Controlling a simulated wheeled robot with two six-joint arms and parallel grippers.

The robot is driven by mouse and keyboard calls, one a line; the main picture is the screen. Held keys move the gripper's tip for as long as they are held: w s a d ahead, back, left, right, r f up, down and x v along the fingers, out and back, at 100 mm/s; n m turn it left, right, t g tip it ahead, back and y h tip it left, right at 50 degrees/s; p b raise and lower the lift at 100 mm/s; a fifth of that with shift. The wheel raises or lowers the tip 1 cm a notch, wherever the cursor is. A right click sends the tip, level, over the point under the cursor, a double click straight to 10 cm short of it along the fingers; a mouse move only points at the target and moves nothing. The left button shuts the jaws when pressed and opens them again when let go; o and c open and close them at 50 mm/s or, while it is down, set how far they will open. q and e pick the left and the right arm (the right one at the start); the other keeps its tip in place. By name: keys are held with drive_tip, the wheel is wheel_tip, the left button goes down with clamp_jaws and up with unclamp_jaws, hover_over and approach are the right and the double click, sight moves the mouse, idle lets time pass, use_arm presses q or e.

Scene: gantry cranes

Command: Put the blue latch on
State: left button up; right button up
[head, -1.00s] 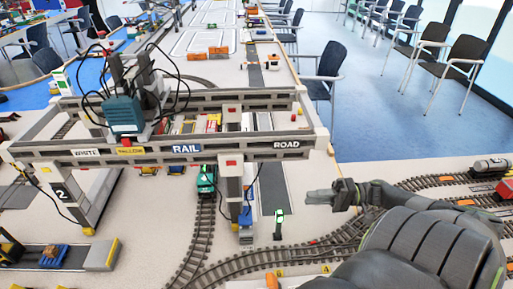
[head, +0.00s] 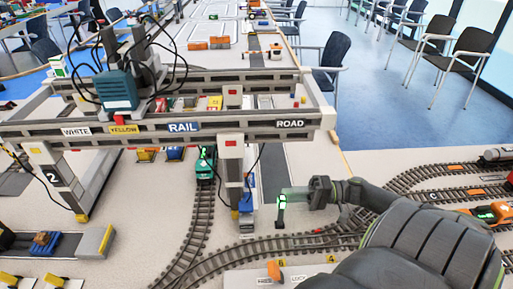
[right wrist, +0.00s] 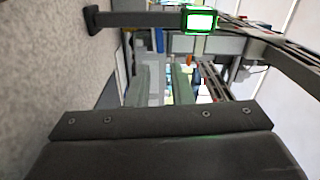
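A small blue part (head: 246,204), which may be the blue latch, shows low on the near leg of the gantry crane (head: 231,170); its shape is too small to make out. My right gripper (head: 286,196) is to the right of that leg, at the signal post with a green light (head: 280,212), and points left. In the right wrist view, its two pale fingers (right wrist: 166,85) stand apart with a gap between them and nothing held. The lit green signal (right wrist: 201,20) shows above them there. My left gripper is not in view.
Curved tracks (head: 290,243) run below my right arm. An orange lever (head: 274,270) stands by a plate marked FREE and LOCK. A green locomotive (head: 205,165) is left of the crane leg. The crane beam (head: 160,134) spans above.

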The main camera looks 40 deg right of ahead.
sight(246, 202)
drive_tip(key=p+x, duration=0.1)
drive_tip(key=x, duration=0.9)
clamp_jaws()
